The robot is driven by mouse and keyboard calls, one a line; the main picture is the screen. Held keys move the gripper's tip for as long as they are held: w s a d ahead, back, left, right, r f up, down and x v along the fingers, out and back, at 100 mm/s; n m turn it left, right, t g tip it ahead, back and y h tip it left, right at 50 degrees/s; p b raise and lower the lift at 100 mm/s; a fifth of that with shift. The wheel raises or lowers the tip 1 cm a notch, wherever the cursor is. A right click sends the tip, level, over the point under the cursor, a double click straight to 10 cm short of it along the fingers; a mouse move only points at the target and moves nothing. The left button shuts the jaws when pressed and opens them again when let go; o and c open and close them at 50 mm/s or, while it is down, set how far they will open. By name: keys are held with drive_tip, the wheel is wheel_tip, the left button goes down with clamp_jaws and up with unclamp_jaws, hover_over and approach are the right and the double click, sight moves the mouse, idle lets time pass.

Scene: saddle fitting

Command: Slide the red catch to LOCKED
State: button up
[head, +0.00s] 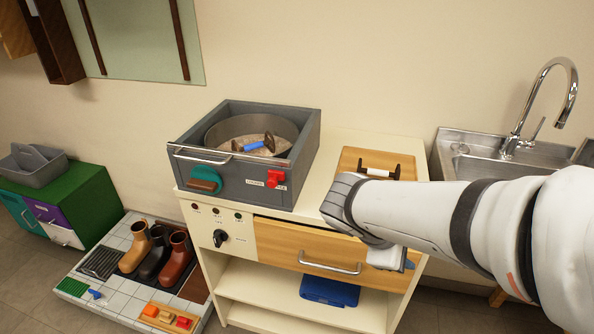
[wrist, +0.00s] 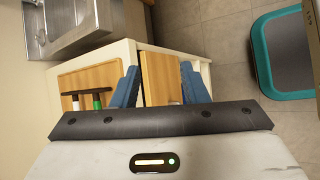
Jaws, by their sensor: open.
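The red catch (head: 276,179) is on the front face of the grey box (head: 232,178) on the cabinet top, at the right part of that face. Small white labels lie left of and below it; their words are too small to read surely. My gripper (head: 407,264) is far to the right of the catch and lower, by the right end of the wooden drawer. In the wrist view my gripper (wrist: 162,82) has its blue fingers apart, with the wooden drawer front (wrist: 161,77) seen between them. I cannot tell if they touch it. The catch is not in the wrist view.
The drawer handle (head: 330,265) and a knob (head: 220,237) are on the cabinet front. A wooden board (head: 350,160) with a dark-ended handle lies on top. A sink (head: 463,145) stands right. Boots (head: 155,250) stand on a low platform left. My arm covers the cabinet's right side.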

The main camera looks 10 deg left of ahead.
drive_tip(key=w+a+f+n+t+h+b, duration=0.1)
drive_tip(key=w+a+n+t+b, duration=0.3)
drive_tip(key=a+n, duration=0.45)
drive_tip(key=n+t+y+b, duration=0.3)
drive_tip(key=n+t+y, duration=0.3)
drive_tip(key=n+t, duration=0.5)
approach(271, 184)
drive_tip(key=w+r+g, duration=0.1)
drive_tip(key=w, duration=0.2)
drive_tip(key=shift+n, duration=0.25)
drive_tip(key=w, duration=0.5)
drive_tip(key=w+d, duration=0.1)
drive_tip(key=w, duration=0.1)
drive_tip(key=shift+w+r, duration=0.1)
drive_tip(key=shift+w, duration=0.15)
drive_tip(key=shift+y, duration=0.3)
clamp_jaws()
